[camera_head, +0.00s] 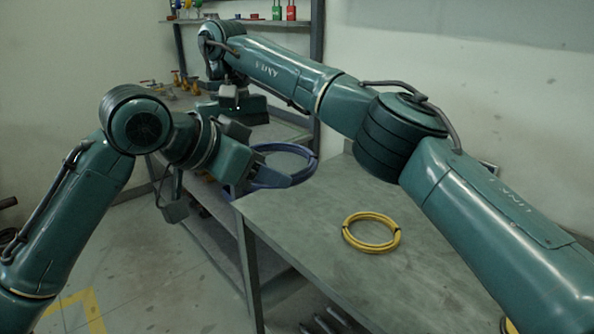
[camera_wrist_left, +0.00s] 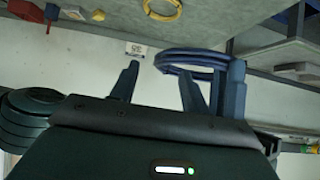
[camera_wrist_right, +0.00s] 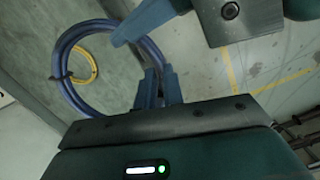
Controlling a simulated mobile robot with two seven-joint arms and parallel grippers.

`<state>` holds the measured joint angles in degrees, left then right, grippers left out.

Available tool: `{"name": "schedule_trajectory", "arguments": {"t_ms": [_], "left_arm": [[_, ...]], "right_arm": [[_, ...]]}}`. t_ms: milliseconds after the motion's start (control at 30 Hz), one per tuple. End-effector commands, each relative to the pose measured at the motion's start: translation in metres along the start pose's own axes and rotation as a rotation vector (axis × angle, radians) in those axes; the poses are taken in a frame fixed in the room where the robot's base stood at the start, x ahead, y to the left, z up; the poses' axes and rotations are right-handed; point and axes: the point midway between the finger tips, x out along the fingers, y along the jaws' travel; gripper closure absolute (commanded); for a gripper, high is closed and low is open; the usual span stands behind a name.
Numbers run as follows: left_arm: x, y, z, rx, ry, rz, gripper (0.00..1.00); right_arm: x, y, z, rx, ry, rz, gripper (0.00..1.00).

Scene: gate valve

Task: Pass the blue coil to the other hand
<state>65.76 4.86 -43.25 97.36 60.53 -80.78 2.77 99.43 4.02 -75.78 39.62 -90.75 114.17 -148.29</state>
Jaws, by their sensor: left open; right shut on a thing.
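The blue coil (camera_head: 283,148) is held in the air near the corner of the front table, partly hidden behind my left gripper (camera_head: 288,178). My right gripper (camera_wrist_right: 160,88) is shut on one side of the coil (camera_wrist_right: 66,92), whose loop extends to the upper left in the right wrist view. In the head view the right fingertips are hidden. My left gripper is open and empty, its fingers (camera_wrist_left: 157,80) close to the coil (camera_wrist_left: 190,55) in the left wrist view. I cannot tell whether any of the coil lies between them.
A yellow coil (camera_head: 371,232) lies on the grey table (camera_head: 300,225). A bench behind holds valve parts (camera_head: 185,83). A shelf (camera_head: 290,24) carries small red and green bottles. Much of the front table is bare.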

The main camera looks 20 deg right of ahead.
Motion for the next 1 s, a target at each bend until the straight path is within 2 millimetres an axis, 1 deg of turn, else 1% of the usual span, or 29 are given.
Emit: {"name": "schedule_trajectory", "arguments": {"t_ms": [33, 167, 300, 400, 500, 633, 867, 1000], "left_arm": [[0.009, 0.001, -0.007, 0.000, 0.000, 0.002, 0.54], [0.029, 0.001, -0.023, 0.000, 0.000, 0.001, 0.54], [0.053, 0.000, -0.021, -0.002, -0.002, 0.000, 0.54], [0.065, 0.000, -0.022, -0.001, -0.001, 0.001, 0.54], [0.073, 0.000, -0.022, -0.001, 0.000, -0.001, 0.54], [0.078, 0.000, -0.022, 0.000, 0.000, -0.001, 0.54], [0.079, 0.000, -0.021, 0.000, 0.001, -0.001, 0.54], [0.079, 0.000, -0.021, 0.000, 0.001, -0.001, 0.64]], "right_arm": [[0.000, 0.000, 0.000, 0.000, 0.000, 0.000, 1.00], [0.000, 0.000, 0.000, 0.000, 0.000, 0.000, 1.00], [0.000, 0.000, 0.000, 0.000, 0.000, 0.000, 1.00], [0.000, 0.000, 0.000, 0.000, 0.000, 0.000, 1.00], [0.000, 0.000, 0.000, 0.000, 0.000, 0.000, 1.00], [0.000, 0.000, 0.000, 0.000, 0.000, 0.000, 1.00], [0.000, 0.000, 0.000, 0.000, 0.000, 0.000, 1.00], [0.000, 0.000, 0.000, 0.000, 0.000, 0.000, 1.00]]}}
